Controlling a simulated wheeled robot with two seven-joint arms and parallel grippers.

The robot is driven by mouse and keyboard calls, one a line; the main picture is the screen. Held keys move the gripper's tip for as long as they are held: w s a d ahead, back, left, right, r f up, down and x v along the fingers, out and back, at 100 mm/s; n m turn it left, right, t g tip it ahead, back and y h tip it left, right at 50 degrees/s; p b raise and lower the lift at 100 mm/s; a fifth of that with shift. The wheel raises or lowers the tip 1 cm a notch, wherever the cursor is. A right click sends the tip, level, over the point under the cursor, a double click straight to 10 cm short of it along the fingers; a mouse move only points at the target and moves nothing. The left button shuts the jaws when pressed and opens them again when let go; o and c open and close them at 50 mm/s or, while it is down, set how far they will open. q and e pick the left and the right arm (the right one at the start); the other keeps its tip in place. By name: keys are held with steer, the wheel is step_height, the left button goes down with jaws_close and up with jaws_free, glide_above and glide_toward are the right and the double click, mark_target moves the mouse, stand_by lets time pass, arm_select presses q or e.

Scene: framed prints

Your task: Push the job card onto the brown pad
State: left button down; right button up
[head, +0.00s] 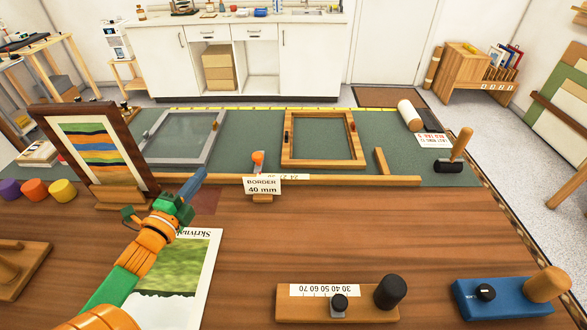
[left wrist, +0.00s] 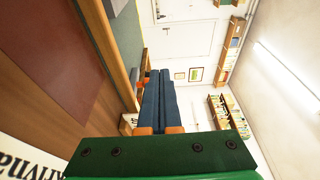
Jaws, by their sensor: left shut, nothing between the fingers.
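A white card reading "BORDER 40 mm" (head: 262,186), which looks like the job card, stands upright on a small wooden foot near the middle of the table. The brown pad (head: 207,201) is a flat reddish-brown patch left of the card; my left gripper and arm hide part of it. It also shows at the upper left of the left wrist view (left wrist: 45,50). My left gripper (head: 199,175) is shut and empty, its blue fingers by the pad, left of the card and apart from it. My right gripper is not in view.
A long wooden strip (head: 350,180) lies behind the card. A framed striped print (head: 95,150) leans at left, and a landscape sheet (head: 200,260) lies under my left arm. A wooden block with a scale (head: 330,305) sits in front. The wood right of the card is clear.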

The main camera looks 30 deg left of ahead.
arm_select(q)
steer(key=shift+d+r, duration=0.15)
steer(key=shift+d, duration=0.15)
steer(key=w+d+p, duration=0.1)
steer(key=d, duration=0.4)
steer(key=p, duration=0.2)
glide_above(262, 188)
steer(key=d, duration=0.6)
steer(key=shift+w+d+r, duration=0.1)
steer(key=shift+w+r, duration=0.1)
steer(key=shift+w, duration=0.2)
steer(key=f, duration=0.3)
steer(key=f+b, duration=0.1)
steer(key=f, duration=0.1)
steer(key=shift+w+d+f, duration=0.15)
steer(key=shift+d+f, duration=0.05)
steer(key=shift+d, duration=0.05)
steer(key=shift+a+r+p, duration=0.25)
steer(key=shift+a+p, duration=0.05)
steer(key=shift+p, duration=0.1)
steer(key=shift+s+a+f, duration=0.1)
steer(key=shift+s+a, duration=0.05)
steer(key=shift+s, duration=0.15)
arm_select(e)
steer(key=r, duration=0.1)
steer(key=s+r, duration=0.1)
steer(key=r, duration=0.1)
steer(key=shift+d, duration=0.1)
arm_select(q)
steer(key=shift+a, duration=0.1)
